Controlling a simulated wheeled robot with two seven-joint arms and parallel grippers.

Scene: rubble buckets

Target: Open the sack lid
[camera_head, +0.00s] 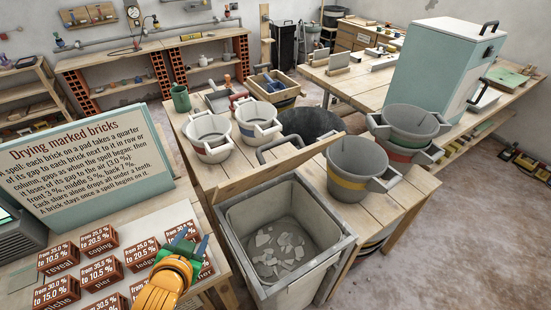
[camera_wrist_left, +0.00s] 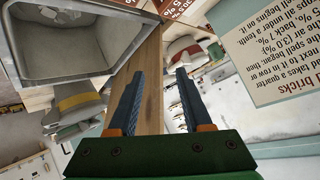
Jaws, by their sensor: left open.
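A grey square bin (camera_head: 335,238) stands open at the front centre, with pale shards on its floor. A wooden panel (camera_head: 232,187), seen nearly edge-on, stands up along its back rim and looks like its lid. A dark handle (camera_head: 264,152) shows behind the panel. In the left wrist view, the bin (camera_wrist_left: 112,58) is at upper left and the panel (camera_wrist_left: 150,62) runs beside it. My left gripper (camera_head: 192,239) is open and empty, left of the bin and above the brick board. The panel appears behind its fingers (camera_wrist_left: 158,76), apart from them. My right gripper is out of view.
Buckets with red (camera_head: 208,133), blue (camera_head: 257,122) and yellow (camera_head: 352,165) bands stand on the wooden table behind the bin; stacked buckets (camera_head: 410,122) are further right. Labelled bricks (camera_head: 58,257) lie at lower left before a sign (camera_head: 90,155). The floor at right is mostly clear.

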